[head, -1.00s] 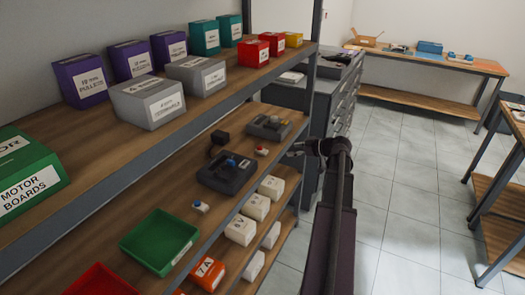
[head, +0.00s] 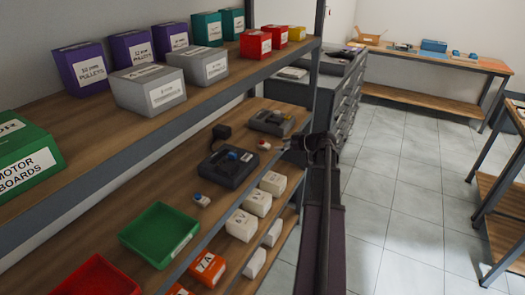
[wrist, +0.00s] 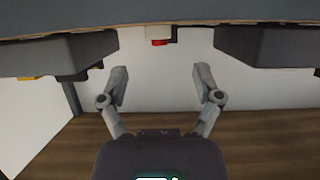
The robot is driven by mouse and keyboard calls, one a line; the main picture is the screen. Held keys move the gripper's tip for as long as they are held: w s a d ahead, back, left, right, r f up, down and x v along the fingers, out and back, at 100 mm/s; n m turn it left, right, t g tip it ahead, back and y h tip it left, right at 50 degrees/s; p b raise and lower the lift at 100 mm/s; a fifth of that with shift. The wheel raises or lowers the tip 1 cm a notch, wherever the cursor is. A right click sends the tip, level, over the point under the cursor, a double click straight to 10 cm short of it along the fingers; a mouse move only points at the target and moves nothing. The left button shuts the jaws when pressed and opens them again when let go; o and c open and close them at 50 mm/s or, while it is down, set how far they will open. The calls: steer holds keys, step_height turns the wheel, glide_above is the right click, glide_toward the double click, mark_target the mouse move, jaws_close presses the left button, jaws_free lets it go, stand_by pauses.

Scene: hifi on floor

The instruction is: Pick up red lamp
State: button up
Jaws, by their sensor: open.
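The red lamp (head: 264,145) is a small white block with a red top. It stands near the front edge of the middle shelf, between two dark grey devices. In the wrist view, which is upside down, the red lamp (wrist: 159,42) shows near the top centre, roughly in line with the gap between my fingers. My gripper (wrist: 160,76) is open and empty, its two fingers spread apart and not touching the lamp. In the head view my gripper (head: 289,150) is just right of the lamp, at the shelf's front edge, partly hidden by my arm.
A dark device with a blue part (head: 228,166) and another dark device (head: 270,122) flank the lamp. The upper shelf (head: 110,130) overhangs. White boxes (head: 258,203) stand below. The floor at right is clear.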

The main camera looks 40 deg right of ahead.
mark_target(266, 145)
steer(key=shift+x, duration=0.85)
steer(key=shift+b+x, duration=1.1)
steer(key=shift+x, duration=1.55)
steer(key=shift+r, duration=0.1)
steer(key=c, duration=1)
